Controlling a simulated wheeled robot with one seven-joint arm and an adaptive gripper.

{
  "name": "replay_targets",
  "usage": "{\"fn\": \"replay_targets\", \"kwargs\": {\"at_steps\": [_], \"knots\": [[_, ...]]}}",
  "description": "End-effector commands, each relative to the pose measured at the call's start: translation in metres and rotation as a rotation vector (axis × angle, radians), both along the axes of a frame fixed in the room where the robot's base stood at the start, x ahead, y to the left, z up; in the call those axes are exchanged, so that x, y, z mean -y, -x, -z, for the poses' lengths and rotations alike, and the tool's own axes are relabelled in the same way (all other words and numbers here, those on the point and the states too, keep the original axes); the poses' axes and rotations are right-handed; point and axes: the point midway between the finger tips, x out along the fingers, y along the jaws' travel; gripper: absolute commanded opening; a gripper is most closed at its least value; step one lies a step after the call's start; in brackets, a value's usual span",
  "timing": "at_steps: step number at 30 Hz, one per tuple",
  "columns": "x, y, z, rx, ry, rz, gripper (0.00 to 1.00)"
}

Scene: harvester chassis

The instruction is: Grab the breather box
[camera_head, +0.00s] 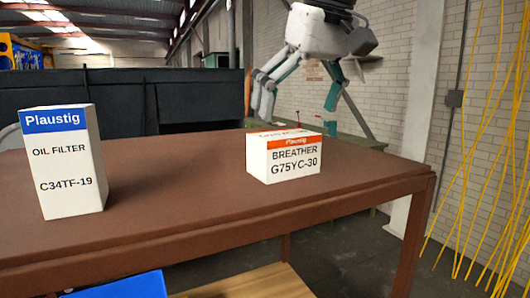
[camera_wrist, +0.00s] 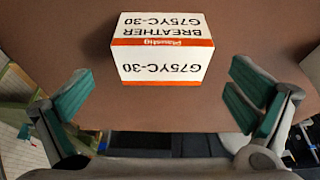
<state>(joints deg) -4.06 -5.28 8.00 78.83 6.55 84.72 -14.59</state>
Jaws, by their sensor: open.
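The breather box (camera_head: 289,157) is a low white carton with an orange band, marked "BREATHER G75YC-30". It stands on the brown table toward the right in the head view. In the wrist view the breather box (camera_wrist: 162,48) lies ahead, at the top middle, upside down in the picture. My gripper (camera_wrist: 160,95) has its green-padded fingers spread wide, one on each side of the picture, with nothing between them. The box is beyond the fingers and apart from them. In the head view part of my gripper (camera_head: 300,92) shows above and behind the box.
A taller white and blue oil filter box (camera_head: 62,160) stands upright at the table's left. The brown table (camera_head: 190,180) is bare between the two boxes. A blue object (camera_head: 118,286) shows below the table's front edge. Yellow rods (camera_head: 490,130) lean at the far right.

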Motion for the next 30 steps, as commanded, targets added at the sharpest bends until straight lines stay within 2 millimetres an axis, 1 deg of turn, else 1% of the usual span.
{"fn": "replay_targets", "kwargs": {"at_steps": [1,4,7,13,21,24,30], "knots": [[-0.002,-0.003,0.010,-0.003,0.001,0.000,1.00],[-0.005,-0.008,0.024,-0.002,0.001,0.000,1.00],[-0.006,-0.011,0.033,-0.001,0.000,0.000,1.00],[-0.009,-0.016,0.044,-0.001,0.000,0.000,1.00],[-0.017,-0.029,0.077,-0.001,0.001,0.001,1.00],[-0.019,-0.031,0.083,0.000,0.001,0.000,1.00],[-0.019,-0.032,0.084,0.003,0.001,0.001,1.00]]}}
